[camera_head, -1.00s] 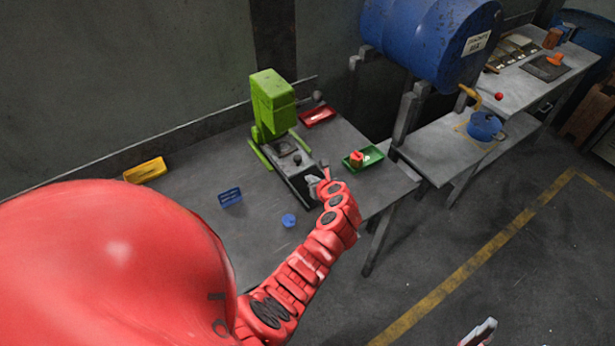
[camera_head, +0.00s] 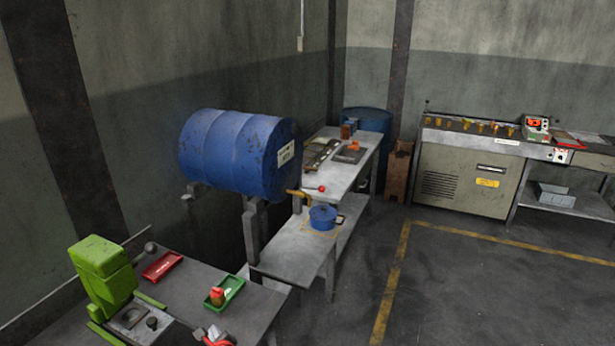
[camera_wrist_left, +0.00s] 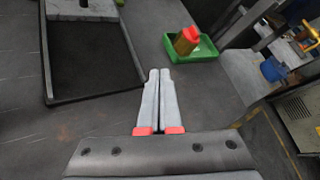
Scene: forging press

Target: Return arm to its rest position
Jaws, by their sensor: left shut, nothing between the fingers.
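My left gripper (camera_head: 215,335) shows only in part at the bottom edge of the head view, beside the green press (camera_head: 103,270). In the left wrist view its two grey fingers (camera_wrist_left: 158,98) are together, with nothing between them. They point toward a green tray (camera_wrist_left: 203,48) holding a red-topped, brownish piece (camera_wrist_left: 186,40). The same green tray (camera_head: 236,284) lies on the table in the head view, apart from the fingers. My right gripper is in no current view.
A control cabinet (camera_head: 465,170) stands at the back right. The floor at the right is open, with yellow lines.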

